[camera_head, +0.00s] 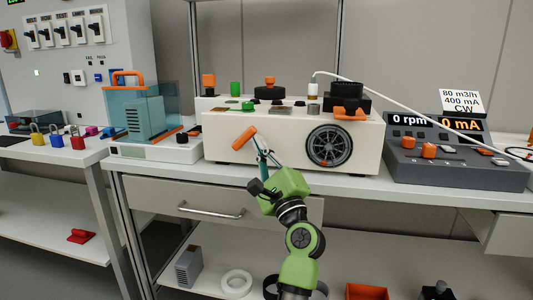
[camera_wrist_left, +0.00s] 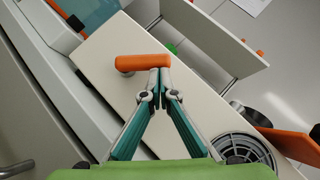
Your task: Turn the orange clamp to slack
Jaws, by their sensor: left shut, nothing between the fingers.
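The orange clamp (camera_head: 243,138) is a short orange bar on the front of the beige box (camera_head: 285,160), left of the round fan grille. In the head view it slants, its right end higher. It also shows in the left wrist view (camera_wrist_left: 140,63), lying across the picture just beyond my fingertips. My left gripper (camera_head: 257,143) is shut and empty, its tips at the clamp's right end; in the wrist view the tips (camera_wrist_left: 160,74) meet right beside or under that end. I cannot tell whether they touch it. My right gripper is not in view.
The fan grille (camera_head: 329,146) is right of my gripper on the same front. Orange, green and black knobs stand on the box top. A white cable (camera_head: 400,103) runs right to a grey control console (camera_head: 455,158). A drawer (camera_head: 210,205) lies below the worktop.

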